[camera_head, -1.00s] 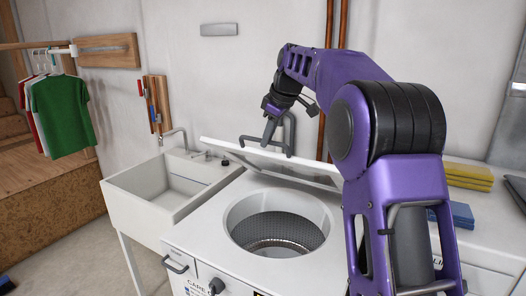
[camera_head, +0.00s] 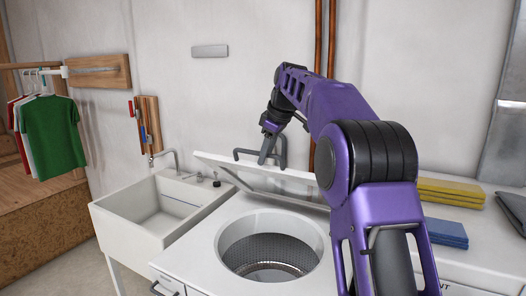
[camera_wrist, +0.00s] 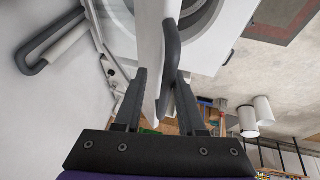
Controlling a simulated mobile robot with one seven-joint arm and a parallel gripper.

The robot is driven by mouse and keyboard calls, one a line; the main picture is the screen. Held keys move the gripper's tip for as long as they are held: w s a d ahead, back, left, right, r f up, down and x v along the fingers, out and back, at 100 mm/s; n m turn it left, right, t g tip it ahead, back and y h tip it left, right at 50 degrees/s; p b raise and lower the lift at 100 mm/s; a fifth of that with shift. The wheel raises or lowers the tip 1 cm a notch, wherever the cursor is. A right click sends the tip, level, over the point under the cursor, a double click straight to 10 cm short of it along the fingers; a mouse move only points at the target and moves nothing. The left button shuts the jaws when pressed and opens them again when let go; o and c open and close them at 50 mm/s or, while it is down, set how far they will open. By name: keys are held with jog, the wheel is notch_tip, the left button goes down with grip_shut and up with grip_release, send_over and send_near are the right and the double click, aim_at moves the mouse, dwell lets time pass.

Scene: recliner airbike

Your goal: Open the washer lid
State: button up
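The white washer lid (camera_head: 262,177) is raised at a steep tilt behind the round drum opening (camera_head: 270,248), with its underside showing. A grey bar handle is at its upper edge. My gripper (camera_head: 264,158) is at this upper edge beside the handle. In the wrist view, my gripper's two fingers (camera_wrist: 162,76) stand apart, with the lid's white edge (camera_wrist: 150,50) and the dark handle (camera_wrist: 171,58) between or just beyond them. Whether the fingers touch the lid is unclear.
A white sink (camera_head: 150,212) with a tap stands left of the washer. Yellow cloths (camera_head: 452,191) and blue cloths (camera_head: 447,233) lie on the surface to the right. Copper pipes (camera_head: 323,60) run up the wall behind. Shirts (camera_head: 52,135) hang at far left.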

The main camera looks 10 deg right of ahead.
jog(key=shift+o, duration=0.3)
jog(key=shift+s+a+r, duration=0.1)
jog(key=shift+a+r, duration=0.2)
jog(key=shift+s+r, duration=0.15)
jog(key=shift+r, duration=0.4)
jog(key=v, duration=1.1)
jog(key=shift+d, duration=0.2)
jog(key=shift+s+f, duration=0.1)
jog(key=shift+c, duration=0.2)
